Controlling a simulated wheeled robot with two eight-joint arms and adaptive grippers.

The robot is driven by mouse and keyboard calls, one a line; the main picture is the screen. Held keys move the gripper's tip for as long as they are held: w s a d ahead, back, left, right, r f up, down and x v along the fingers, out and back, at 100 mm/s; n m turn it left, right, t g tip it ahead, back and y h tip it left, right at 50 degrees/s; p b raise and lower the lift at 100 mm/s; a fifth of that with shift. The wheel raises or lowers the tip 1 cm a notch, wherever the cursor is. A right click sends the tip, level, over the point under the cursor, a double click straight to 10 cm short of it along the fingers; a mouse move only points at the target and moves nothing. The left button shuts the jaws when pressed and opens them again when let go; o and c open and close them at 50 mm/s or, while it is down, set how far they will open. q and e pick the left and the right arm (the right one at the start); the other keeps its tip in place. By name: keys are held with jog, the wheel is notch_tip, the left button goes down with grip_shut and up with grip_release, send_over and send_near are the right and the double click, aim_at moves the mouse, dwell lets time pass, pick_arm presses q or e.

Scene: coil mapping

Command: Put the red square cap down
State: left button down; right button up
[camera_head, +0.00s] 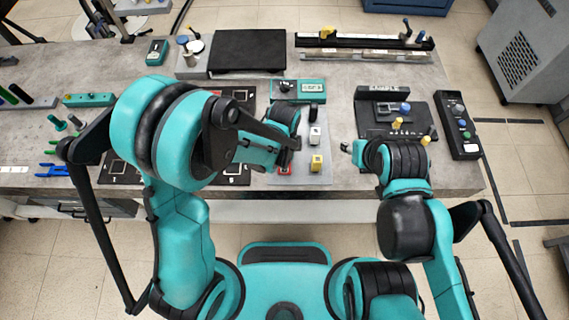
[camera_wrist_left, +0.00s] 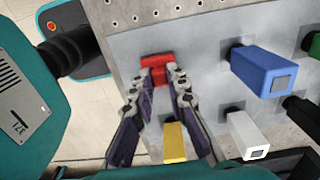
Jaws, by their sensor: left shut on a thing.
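The red square cap (camera_wrist_left: 157,64) is between the fingertips of my left gripper (camera_wrist_left: 160,82) in the left wrist view. It is over the grey plate (camera_wrist_left: 130,45); I cannot tell whether it touches it. In the head view a little of the red cap (camera_head: 285,170) shows below my left gripper (camera_head: 287,158). A yellow cap (camera_wrist_left: 173,141), a blue cap (camera_wrist_left: 265,71) and a white cap (camera_wrist_left: 250,135) stand on the plate. My right gripper (camera_head: 348,147) is to the right of the plate, and its fingers are too small to read.
In the head view a white cap (camera_head: 315,136), a yellow cap (camera_head: 316,162) and a black cap (camera_head: 313,112) stand close to the right of my left gripper. A black station (camera_head: 375,122) and a control box (camera_head: 457,125) lie further right. Bare table shows between plate and station.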

pick_arm(q)
jog(key=c, duration=1.5)
grip_release()
notch_tip(320, 180, up, 12)
jog(key=p, duration=0.3)
jog(key=shift+r+p, duration=0.2)
jog(key=shift+p, duration=0.2)
jog(key=s+a+r+n+t, duration=0.2)
jog(key=a+r+n, duration=0.3)
jog(key=a+n, duration=0.4)
jog(key=s+a+r+n+t, duration=0.3)
jog(key=a+r+n+t, duration=0.2)
jog(key=a+n, duration=0.3)
jog(key=shift+s+a+r+n, duration=0.15)
jog(key=shift+a+r+n, duration=0.3)
jog(key=shift+r, duration=0.2)
